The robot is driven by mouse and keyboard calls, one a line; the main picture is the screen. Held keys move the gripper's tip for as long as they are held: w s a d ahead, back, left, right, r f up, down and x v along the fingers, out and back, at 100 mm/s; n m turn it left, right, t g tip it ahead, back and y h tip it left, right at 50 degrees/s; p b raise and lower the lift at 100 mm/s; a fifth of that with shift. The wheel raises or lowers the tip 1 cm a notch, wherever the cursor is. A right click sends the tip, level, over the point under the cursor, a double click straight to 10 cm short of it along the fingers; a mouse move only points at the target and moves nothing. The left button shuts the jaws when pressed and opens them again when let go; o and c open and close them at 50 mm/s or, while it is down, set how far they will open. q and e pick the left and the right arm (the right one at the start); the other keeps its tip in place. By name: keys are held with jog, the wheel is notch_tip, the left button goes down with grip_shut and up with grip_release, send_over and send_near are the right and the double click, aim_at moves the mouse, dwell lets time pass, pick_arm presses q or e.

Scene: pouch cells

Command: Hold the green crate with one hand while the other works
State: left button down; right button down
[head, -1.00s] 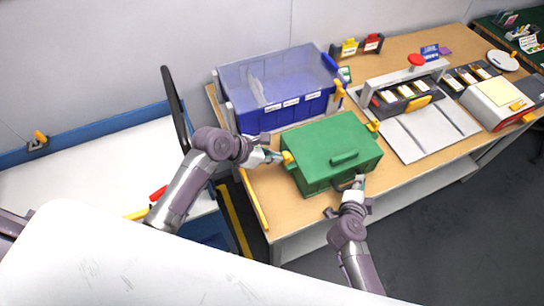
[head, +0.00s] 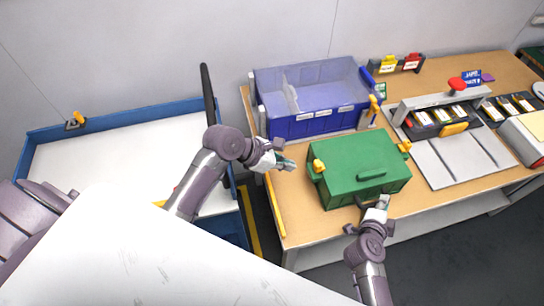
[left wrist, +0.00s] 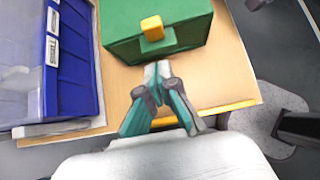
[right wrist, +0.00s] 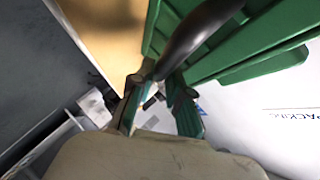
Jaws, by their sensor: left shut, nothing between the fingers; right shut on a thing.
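The green crate (head: 350,180) stands closed on the wooden table, with a green handle on its lid and yellow latches on its sides. In the left wrist view the crate (left wrist: 190,35) shows its yellow latch (left wrist: 152,28) facing me. My left gripper (head: 290,163) is shut and empty, just left of the crate and apart from it; it also shows in the left wrist view (left wrist: 157,70). My right gripper (head: 380,205) is at the crate's front side, shut on the dark front handle (right wrist: 190,38). The exact grip is partly hidden by the fingers.
A blue bin (head: 310,122) stands behind the crate. A grey press station with a red knob (head: 457,84) and light plates (head: 450,160) is to the right. A white-topped blue bench (head: 110,160) is at left. Bare table (head: 300,205) lies left of the crate.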

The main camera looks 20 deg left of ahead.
jog(key=shift+f, duration=0.1)
pick_arm(q)
jog(key=v, duration=0.7)
jog(key=shift+a, duration=0.1)
pick_arm(e)
jog(key=c, duration=1)
grip_release()
jog(key=shift+c, duration=0.2)
